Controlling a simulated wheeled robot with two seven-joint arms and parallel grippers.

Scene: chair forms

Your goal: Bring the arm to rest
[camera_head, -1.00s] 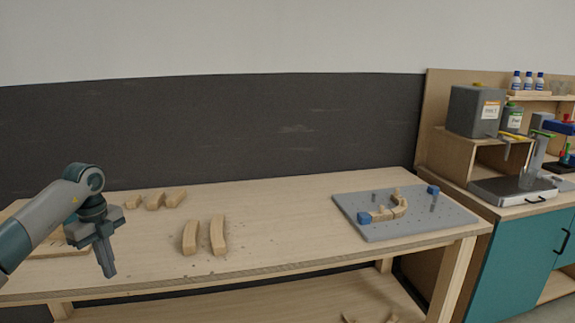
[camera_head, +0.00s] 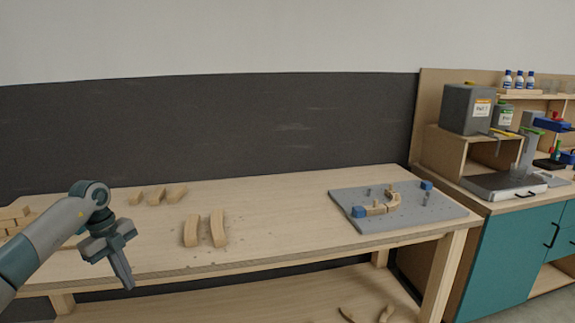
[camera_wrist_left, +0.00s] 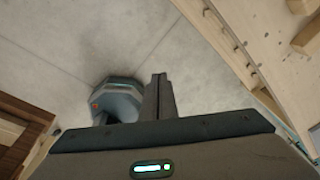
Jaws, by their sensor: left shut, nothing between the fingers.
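My left gripper (camera_head: 125,275) hangs in front of the table's front edge at the left of the head view, pointing down. It is shut with nothing between its fingers. In the left wrist view its closed fingers (camera_wrist_left: 158,98) point out over a pale floor, with the table's edge to the right. My right gripper is in neither view.
The wooden table (camera_head: 285,215) holds two curved wooden pieces (camera_head: 204,229), several small blocks (camera_head: 158,195), and a grey peg board (camera_head: 420,212) with blue blocks and curved wood. A teal cabinet (camera_head: 510,255) stands right. The table's middle is clear.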

